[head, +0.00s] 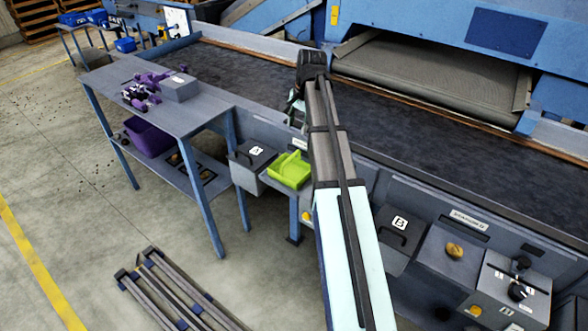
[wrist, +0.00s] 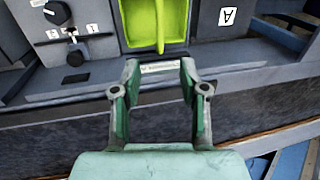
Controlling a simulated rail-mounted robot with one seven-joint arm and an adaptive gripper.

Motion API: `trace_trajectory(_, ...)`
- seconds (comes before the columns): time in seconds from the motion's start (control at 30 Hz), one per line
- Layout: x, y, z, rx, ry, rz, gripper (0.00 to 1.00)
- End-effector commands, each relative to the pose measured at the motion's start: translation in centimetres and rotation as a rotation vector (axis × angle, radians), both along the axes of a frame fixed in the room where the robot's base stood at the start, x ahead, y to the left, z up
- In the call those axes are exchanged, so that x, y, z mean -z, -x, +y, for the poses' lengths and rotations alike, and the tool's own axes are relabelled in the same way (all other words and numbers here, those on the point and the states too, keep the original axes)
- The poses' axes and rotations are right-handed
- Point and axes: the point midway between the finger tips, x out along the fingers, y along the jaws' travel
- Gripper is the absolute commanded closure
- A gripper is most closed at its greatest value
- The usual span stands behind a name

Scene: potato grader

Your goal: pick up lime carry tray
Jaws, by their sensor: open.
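The lime carry tray (head: 290,170) is a bright yellow-green open tray with a central bar. In the head view it rests beside the dark bin lid marked A, below the conveyor's near edge. In the wrist view the tray (wrist: 175,22) is at the top middle, cut off by the frame edge, with its bar pointing toward my gripper. My gripper (wrist: 160,78) is open and empty, its two fingers apart just short of the tray, with a labelled panel edge between them. In the head view my arm hides most of the gripper.
A grey bench (head: 130,85) at left holds purple items and a grey box, with a purple bin (head: 150,137) below. The dark conveyor belt (head: 420,135) runs behind. Bin lid B (head: 398,225) and a control box (head: 510,290) stand right. A folded frame (head: 175,290) lies on the floor.

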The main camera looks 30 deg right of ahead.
Motion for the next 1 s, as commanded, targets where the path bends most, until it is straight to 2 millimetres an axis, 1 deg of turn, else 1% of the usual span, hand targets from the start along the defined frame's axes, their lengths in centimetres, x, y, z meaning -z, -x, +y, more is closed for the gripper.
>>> trace_trajectory(0.03,-0.5,-0.1,-0.2,0.005,0.001,-0.004,0.57)
trace_trajectory(0.07,-0.5,-0.1,-0.2,0.006,0.000,-0.004,0.57)
trace_trajectory(0.17,0.2,-0.1,-0.1,0.007,-0.001,-0.003,0.57)
trace_trajectory(0.27,1.6,-0.3,0.0,0.007,-0.001,-0.003,0.57)
trace_trajectory(0.7,8.8,-1.6,0.7,0.006,0.000,-0.002,0.57)
trace_trajectory(0.9,10.8,-2.0,0.8,0.005,0.000,-0.004,0.57)
trace_trajectory(1.0,11.2,-2.1,0.8,0.006,0.001,-0.005,0.57)
